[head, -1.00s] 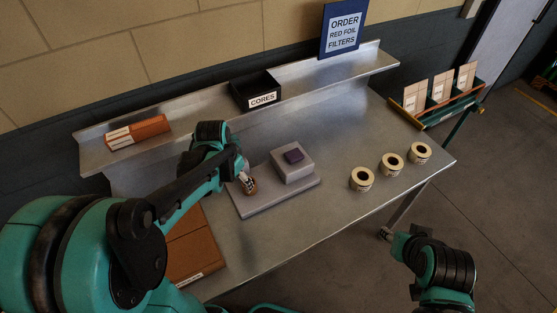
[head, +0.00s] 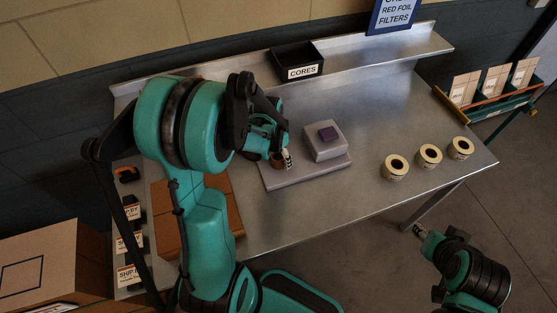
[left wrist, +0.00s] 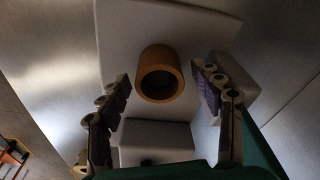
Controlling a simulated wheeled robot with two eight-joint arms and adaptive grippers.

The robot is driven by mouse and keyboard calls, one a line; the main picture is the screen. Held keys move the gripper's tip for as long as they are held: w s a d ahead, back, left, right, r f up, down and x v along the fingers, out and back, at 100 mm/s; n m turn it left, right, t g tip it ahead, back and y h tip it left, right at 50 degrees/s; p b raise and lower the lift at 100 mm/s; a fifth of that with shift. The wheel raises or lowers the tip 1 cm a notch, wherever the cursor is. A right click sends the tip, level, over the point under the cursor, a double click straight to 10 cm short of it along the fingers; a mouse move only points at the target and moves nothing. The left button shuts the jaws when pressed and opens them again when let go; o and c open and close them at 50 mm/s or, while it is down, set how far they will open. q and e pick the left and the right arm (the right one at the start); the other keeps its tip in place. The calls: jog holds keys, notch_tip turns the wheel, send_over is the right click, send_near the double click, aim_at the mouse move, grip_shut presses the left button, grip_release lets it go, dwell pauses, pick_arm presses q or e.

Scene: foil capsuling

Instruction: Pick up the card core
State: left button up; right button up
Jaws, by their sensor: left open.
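The card core (left wrist: 160,73) is a short brown hollow tube on the grey fixture plate (left wrist: 215,25) in the left wrist view. Its open end faces the camera. In the head view the core (head: 276,161) shows only as a small brown patch at the plate's left end, partly hidden by my gripper. My left gripper (head: 284,158) is open at the core. In the left wrist view its fingers (left wrist: 162,78) stand either side of the core, with gaps visible on both sides. My right gripper (head: 419,231) is off the table's front right; its jaw state is unclear.
A grey block with a dark purple pad (head: 328,133) stands on the plate, right of the core. Several cream rolls (head: 429,154) stand at the right. A black CORES bin (head: 297,64) sits on the back shelf. The table front middle is clear.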

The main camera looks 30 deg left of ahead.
pick_arm(q)
jog(key=c, duration=0.9)
jog(key=shift+c, duration=0.2)
jog(key=shift+r, duration=0.15)
